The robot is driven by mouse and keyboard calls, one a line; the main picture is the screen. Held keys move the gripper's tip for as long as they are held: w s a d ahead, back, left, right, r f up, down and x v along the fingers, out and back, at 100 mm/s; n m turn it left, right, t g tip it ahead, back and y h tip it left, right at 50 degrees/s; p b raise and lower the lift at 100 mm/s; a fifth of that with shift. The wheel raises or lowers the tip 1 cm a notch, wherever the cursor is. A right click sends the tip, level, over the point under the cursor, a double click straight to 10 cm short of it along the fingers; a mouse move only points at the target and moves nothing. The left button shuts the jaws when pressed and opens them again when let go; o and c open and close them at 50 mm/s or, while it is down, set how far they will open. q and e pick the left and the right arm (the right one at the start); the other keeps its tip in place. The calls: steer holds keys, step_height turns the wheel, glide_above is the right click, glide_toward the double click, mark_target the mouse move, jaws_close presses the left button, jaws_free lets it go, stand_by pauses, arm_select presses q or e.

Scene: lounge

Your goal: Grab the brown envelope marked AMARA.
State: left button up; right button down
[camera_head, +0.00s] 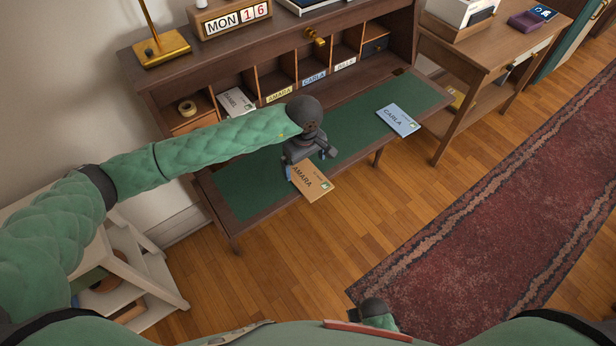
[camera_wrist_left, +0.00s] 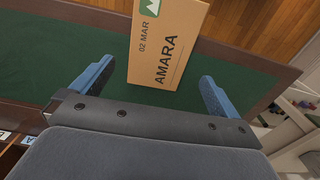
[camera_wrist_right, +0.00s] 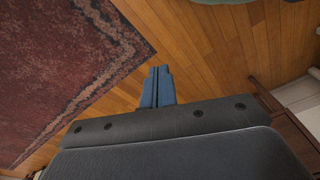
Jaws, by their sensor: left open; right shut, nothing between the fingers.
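The brown envelope marked AMARA (camera_head: 312,180) lies at the front edge of the desk's green writing surface, partly overhanging the edge. It also shows in the left wrist view (camera_wrist_left: 166,45), between the fingers, with "02 MAR" and a green stamp. My left gripper (camera_head: 311,158) is above the envelope's desk-side end and hides part of it. Its two blue fingers (camera_wrist_left: 150,84) are wide open, one on each side of the envelope; I cannot tell the height gap. My right gripper (camera_wrist_right: 157,87) is shut and empty over the wooden floor.
A blue envelope marked CARLA (camera_head: 398,119) lies on the right of the green surface (camera_head: 350,122). Behind are pigeonholes with name labels and a DANIEL envelope (camera_head: 233,101). A brass lamp base (camera_head: 161,48) and a date block (camera_head: 233,17) stand on top. A side table (camera_head: 490,50) is at right.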

mark_target(306, 176)
arm_select(q)
step_height(306, 176, down, 3)
steer(key=shift+d+r+p, duration=0.1)
steer(key=shift+p, duration=0.85)
steer(key=shift+f, duration=0.75)
steer(key=c, duration=0.9)
arm_select(e)
step_height(306, 176, down, 6)
steer(key=s+d, duration=0.1)
steer(key=shift+d, duration=0.4)
